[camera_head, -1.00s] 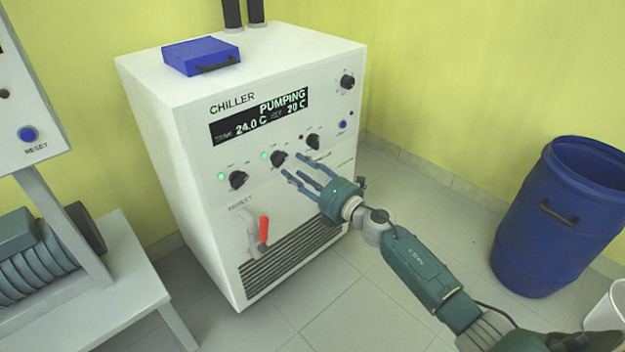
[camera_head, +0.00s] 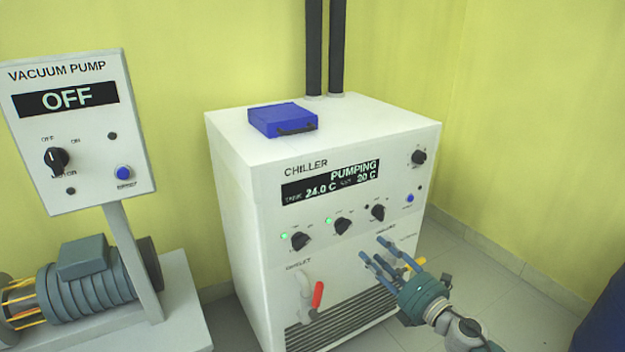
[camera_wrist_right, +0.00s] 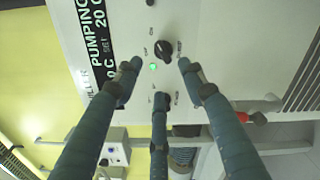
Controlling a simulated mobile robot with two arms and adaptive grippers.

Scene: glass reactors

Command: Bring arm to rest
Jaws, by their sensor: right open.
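My right gripper (camera_head: 381,252) is open and empty in front of the chiller's lower front panel in the head view. Its blue-grey fingers are spread and point up and left toward the panel. In the right wrist view the spread fingers (camera_wrist_right: 155,85) frame a black knob (camera_wrist_right: 166,49) with a lit green lamp beside it. The chiller (camera_head: 240,220) is a white cabinet whose display (camera_head: 330,183) reads PUMPING, 24.0 C and 20 C. I cannot tell exactly how far the fingertips are from the panel. My left gripper is not in view.
A red-handled valve (camera_head: 317,295) sticks out of the chiller front, left of my gripper. A blue box (camera_head: 282,119) lies on top. The vacuum pump panel (camera_head: 85,130) reads OFF at left, above a motor (camera_head: 90,275). A blue barrel (camera_head: 606,318) stands at lower right.

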